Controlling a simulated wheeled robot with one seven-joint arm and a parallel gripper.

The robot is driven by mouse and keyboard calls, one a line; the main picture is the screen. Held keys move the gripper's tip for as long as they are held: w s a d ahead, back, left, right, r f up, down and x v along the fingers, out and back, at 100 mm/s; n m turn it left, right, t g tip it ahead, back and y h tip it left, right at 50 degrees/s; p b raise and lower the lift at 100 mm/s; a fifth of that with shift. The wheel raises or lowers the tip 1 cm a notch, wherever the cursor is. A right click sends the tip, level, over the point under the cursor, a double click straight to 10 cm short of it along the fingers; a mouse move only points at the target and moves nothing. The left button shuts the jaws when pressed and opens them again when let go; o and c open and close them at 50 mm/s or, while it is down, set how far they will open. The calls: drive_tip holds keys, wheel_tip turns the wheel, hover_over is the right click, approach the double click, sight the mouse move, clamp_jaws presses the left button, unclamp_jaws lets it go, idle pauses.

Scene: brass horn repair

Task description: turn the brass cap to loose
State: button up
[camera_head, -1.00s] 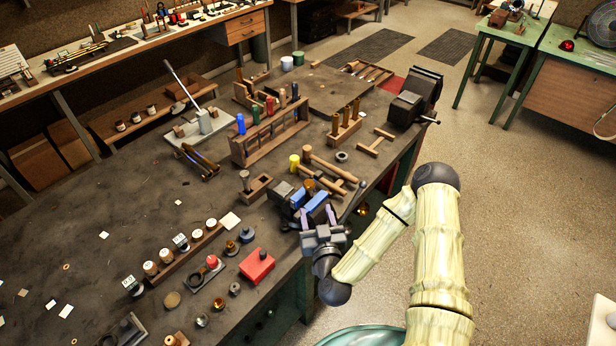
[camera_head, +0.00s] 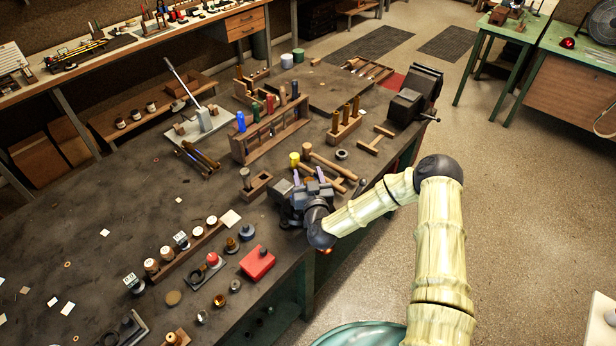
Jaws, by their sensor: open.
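My gripper (camera_head: 308,179) is open at the front edge of the workbench (camera_head: 115,215), over a small grey vise (camera_head: 281,188). Its two purplish fingers stand apart and point away from me, towards the wooden mallets. The gripper body and wrist cover most of the vise and whatever it holds. I cannot make out the brass cap; it may be hidden behind the gripper. I cannot tell whether the fingers touch anything.
Wooden mallets (camera_head: 327,164) and a yellow-topped piece (camera_head: 294,159) lie just beyond the gripper. A wooden rack (camera_head: 268,138) of coloured handles stands behind. A red box (camera_head: 257,263) sits to the lower left. The bench's left middle is mostly clear.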

drive_tip(key=c, duration=1)
drive_tip(key=shift+f+n+y+b, duration=0.15)
drive_tip(key=shift+n+y+b, duration=0.35)
drive_tip(key=shift+y+b, duration=0.3)
drive_tip(key=n+y+b, duration=0.1)
drive_tip(key=n+g+y+b, duration=0.1)
drive_tip(key=b, duration=0.1)
drive_tip(key=shift+a+f+g+y, duration=0.2)
drive_tip(key=shift+g+y, duration=0.1)
drive_tip(key=shift+y, duration=0.1)
drive_tip(key=n+g+y+b, duration=0.1)
drive_tip(key=b, duration=0.1)
drive_tip(key=n+g+y+b, duration=0.1)
drive_tip(key=y, duration=0.1)
drive_tip(key=shift+s+a+b, duration=0.15)
drive_tip(key=shift+s+b, duration=0.05)
drive_tip(key=shift+b, duration=0.2)
drive_tip(key=n+g+y+b, duration=0.2)
drive_tip(key=n+g+y, duration=0.1)
drive_tip(key=shift+s+a+r+b, duration=0.15)
drive_tip(key=shift+b, duration=0.25)
drive_tip(key=shift+s+a+r+n+g+y+b, duration=0.15)
drive_tip(key=shift+n+g+y+b, duration=0.1)
drive_tip(key=shift+n+g+y, duration=0.55)
drive_tip(key=shift+s+n+g+y+b, duration=0.1)
drive_tip(key=shift+n+g+y+b, duration=0.2)
drive_tip(key=shift+n+g, duration=0.5)
drive_tip(key=shift+g, duration=0.5)
